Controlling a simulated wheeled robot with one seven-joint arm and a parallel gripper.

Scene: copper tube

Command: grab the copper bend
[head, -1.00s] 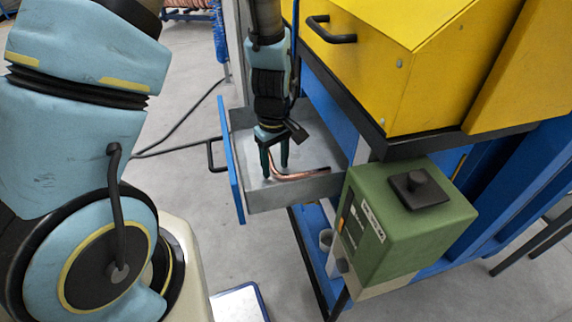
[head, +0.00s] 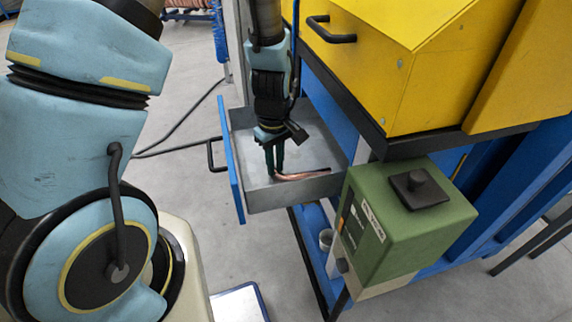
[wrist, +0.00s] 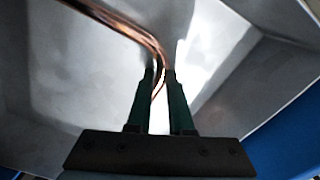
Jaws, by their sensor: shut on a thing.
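The copper bend (head: 304,174) lies in the open grey drawer (head: 312,150), near its front-right wall in the head view. In the wrist view the copper bend (wrist: 122,22) runs from the upper left and curves down between the fingers. My gripper (head: 274,172) reaches down into the drawer, with its dark green fingers close together at the bend's left, curved end. In the wrist view my gripper (wrist: 161,74) is shut on the bend near its curve. The gripped part is partly hidden by the fingers.
The drawer's blue front (head: 232,170) with a black handle (head: 212,154) faces left. A yellow machine (head: 410,60) overhangs the drawer at the back right. A green box (head: 400,215) with a black knob stands close on the right.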

